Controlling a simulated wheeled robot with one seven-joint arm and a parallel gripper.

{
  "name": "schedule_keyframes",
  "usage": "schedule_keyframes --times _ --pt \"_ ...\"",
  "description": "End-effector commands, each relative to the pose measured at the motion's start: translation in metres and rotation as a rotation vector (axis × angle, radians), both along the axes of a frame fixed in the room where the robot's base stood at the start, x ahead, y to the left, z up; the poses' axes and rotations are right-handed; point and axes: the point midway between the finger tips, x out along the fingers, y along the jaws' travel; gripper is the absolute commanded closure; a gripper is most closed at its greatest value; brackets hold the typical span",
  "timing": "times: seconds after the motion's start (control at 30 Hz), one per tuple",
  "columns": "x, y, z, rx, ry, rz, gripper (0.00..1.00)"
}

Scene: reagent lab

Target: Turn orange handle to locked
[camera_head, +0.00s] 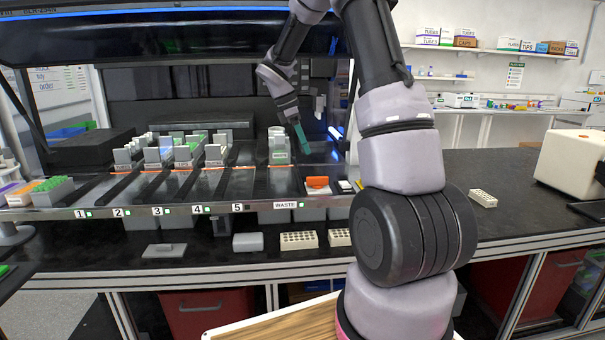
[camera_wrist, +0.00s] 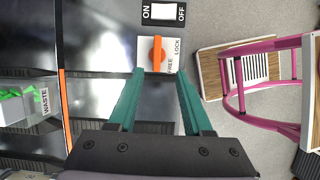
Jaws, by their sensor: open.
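The orange handle (camera_wrist: 156,52) sits on a small white plate (camera_wrist: 146,64) marked FREE and LOCK. In the wrist view the handle lies upright in the picture, its lower end pointing towards my gripper. In the head view the orange handle (camera_head: 317,182) is at the right end of the machine's front deck. My gripper (camera_wrist: 159,72) has two teal fingers spread apart with nothing between them. The fingertips appear just below the handle in the wrist view. In the head view my gripper (camera_head: 304,150) hangs above and slightly left of the handle.
An ON/OFF switch (camera_wrist: 163,11) is beside the handle plate. A WASTE label (camera_head: 285,205) marks the lane to the left, with a white container (camera_head: 279,157) standing behind it. Numbered lanes with tube racks (camera_head: 186,152) fill the deck further left. White blocks (camera_head: 299,240) lie on the bench in front.

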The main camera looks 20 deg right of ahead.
Motion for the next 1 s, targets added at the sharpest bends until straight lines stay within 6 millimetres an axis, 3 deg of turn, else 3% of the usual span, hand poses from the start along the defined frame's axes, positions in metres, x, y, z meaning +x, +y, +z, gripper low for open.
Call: schedule_keyframes --times 0.27,0.7,1.0 --pt "0.002 -0.010 -0.024 -0.006 0.026 0.027 0.50" --pt "-0.006 -0.037 -0.095 -0.005 0.024 0.027 0.50" --pt "-0.007 -0.042 -0.107 -0.005 0.021 0.026 0.50"
